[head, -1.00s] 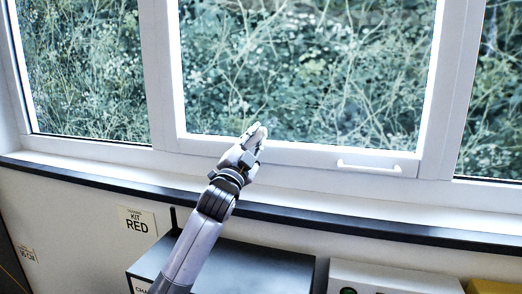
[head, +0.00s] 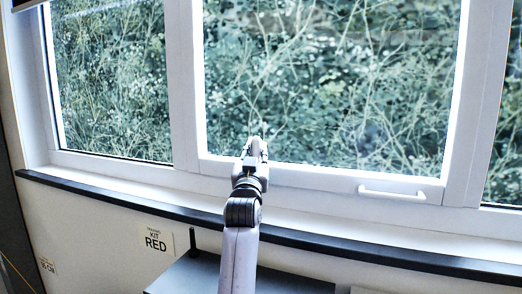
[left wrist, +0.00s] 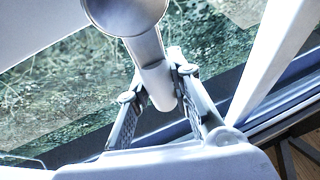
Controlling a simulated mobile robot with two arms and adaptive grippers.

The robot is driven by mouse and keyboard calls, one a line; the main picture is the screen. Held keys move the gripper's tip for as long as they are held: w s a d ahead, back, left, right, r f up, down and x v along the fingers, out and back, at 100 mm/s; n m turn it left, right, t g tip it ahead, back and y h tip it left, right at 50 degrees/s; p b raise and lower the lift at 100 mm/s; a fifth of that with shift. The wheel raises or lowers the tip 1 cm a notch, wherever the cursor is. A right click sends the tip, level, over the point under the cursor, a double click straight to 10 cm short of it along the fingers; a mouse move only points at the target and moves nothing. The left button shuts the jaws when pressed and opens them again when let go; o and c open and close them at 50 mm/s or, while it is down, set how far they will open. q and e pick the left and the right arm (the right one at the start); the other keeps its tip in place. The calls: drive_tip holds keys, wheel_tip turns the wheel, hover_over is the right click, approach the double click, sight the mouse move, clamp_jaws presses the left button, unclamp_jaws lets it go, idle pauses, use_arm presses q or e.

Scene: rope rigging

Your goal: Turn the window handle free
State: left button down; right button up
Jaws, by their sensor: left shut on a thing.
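The window (head: 320,182) has a white frame, with its middle sash in front of greenery. My left gripper (head: 256,150) is at the lower left part of this sash in the head view. In the left wrist view its two fingers (left wrist: 160,98) are shut on a pale, round-sided bar, which I take to be the window handle (left wrist: 153,84). The handle's wide round end (left wrist: 125,12) is at the top of that view. In the head view the gripper mostly hides the handle. My right gripper is not in view.
A white pull bar (head: 392,193) is fixed on the sash's bottom rail, right of the gripper. A dark sill edge (head: 330,249) runs below the window. A dark box (head: 200,275) stands under it, near a "KIT RED" label (head: 155,239) on the wall.

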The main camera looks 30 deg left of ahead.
use_arm(q)
drive_tip(key=shift+a+n, duration=0.2)
drive_tip(key=shift+n, duration=0.2)
drive_tip(key=c, duration=1.7)
unclamp_jaws()
drive_tip(key=shift+a, duration=0.1)
drive_tip(key=v, duration=1.2)
drive_tip(key=shift+r, duration=0.1)
